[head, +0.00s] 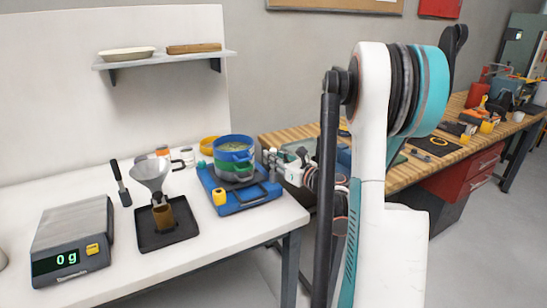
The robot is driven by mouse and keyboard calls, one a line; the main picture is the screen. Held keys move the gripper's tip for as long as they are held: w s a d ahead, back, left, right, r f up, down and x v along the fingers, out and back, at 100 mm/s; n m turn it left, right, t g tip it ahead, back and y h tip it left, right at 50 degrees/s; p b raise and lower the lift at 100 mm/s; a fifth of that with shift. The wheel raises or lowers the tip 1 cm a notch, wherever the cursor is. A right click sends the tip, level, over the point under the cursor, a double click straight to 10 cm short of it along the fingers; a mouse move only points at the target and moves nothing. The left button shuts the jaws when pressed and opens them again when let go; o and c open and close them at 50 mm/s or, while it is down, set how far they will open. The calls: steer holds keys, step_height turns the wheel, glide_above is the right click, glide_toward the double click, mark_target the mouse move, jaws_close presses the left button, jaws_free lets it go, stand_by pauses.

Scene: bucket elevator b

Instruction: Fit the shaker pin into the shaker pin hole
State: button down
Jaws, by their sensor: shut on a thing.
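The sieve shaker has a blue base (246,205) on the white bench, with a stack of blue and green sieves (234,158) on it. A yellow knob-like part (219,197) is at the base's front left corner. My gripper (274,158) is just right of the sieve stack, above the right side of the base, partly hidden behind my arm. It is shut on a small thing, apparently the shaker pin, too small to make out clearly. I cannot make out the pin hole, or whether the pin touches the shaker.
A funnel (150,172) over a brown container stands in a black tray (180,231). A scale (75,236) reading 0 g is at the left. A wooden workbench (465,153) with tools is at right. My arm blocks the middle.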

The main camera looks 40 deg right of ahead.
steer(key=shift+f, duration=0.85)
steer(key=c, duration=1.5)
jaws_free()
steer(key=s, duration=1.2)
steer(key=shift+d, duration=0.15)
